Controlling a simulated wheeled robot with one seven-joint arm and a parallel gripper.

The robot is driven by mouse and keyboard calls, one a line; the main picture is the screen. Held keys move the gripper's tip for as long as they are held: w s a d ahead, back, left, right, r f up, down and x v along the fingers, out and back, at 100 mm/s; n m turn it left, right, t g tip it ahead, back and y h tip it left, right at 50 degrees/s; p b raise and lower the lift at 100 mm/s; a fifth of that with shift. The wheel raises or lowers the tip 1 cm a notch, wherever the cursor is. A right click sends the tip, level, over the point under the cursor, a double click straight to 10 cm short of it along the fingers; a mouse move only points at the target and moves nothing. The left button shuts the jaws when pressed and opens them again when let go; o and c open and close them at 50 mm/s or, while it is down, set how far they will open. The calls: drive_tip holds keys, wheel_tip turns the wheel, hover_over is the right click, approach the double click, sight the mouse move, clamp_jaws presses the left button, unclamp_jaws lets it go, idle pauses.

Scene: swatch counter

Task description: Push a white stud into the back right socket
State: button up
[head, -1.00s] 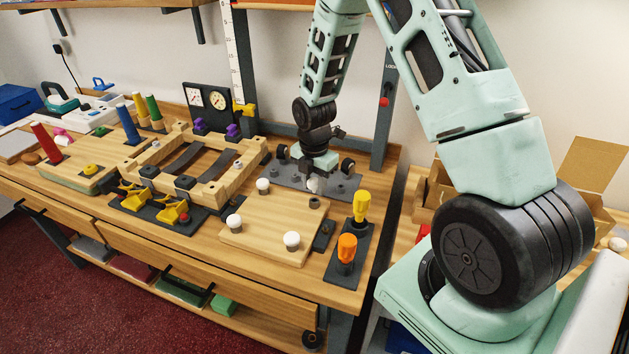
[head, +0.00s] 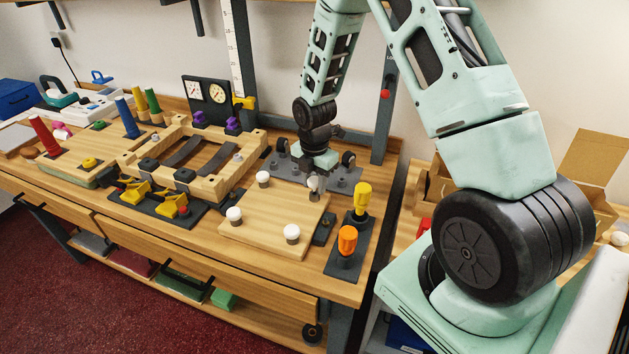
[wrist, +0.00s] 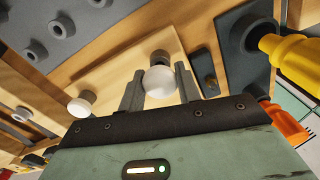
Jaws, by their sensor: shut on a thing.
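My gripper (head: 314,184) points down over the back right corner of the pale wooden board (head: 262,219). Its fingers are shut on a white stud (wrist: 160,80), which shows between them in the wrist view. In the head view the held stud is at the back right socket, which is mostly hidden under it. I cannot tell how deep the stud sits. Three other white studs stand on the board: back left (head: 263,178), front left (head: 234,214) and front right (head: 291,233).
A yellow-handled tool (head: 362,197) and an orange-handled tool (head: 347,240) stand on a dark plate right of the board. A dark rack with casters (head: 348,160) lies behind. A wooden clamp frame (head: 215,185) stands to the left.

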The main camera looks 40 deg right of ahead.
sight(315, 179)
drive_tip(key=shift+f+b, duration=0.3)
drive_tip(key=shift+f, duration=1.1)
idle(2.2)
drive_tip(key=o, duration=1.4)
drive_tip(key=shift+c, duration=0.2)
drive_tip(key=shift+r, duration=0.1)
wheel_tip(315, 179, up, 6)
drive_tip(key=p, duration=0.5)
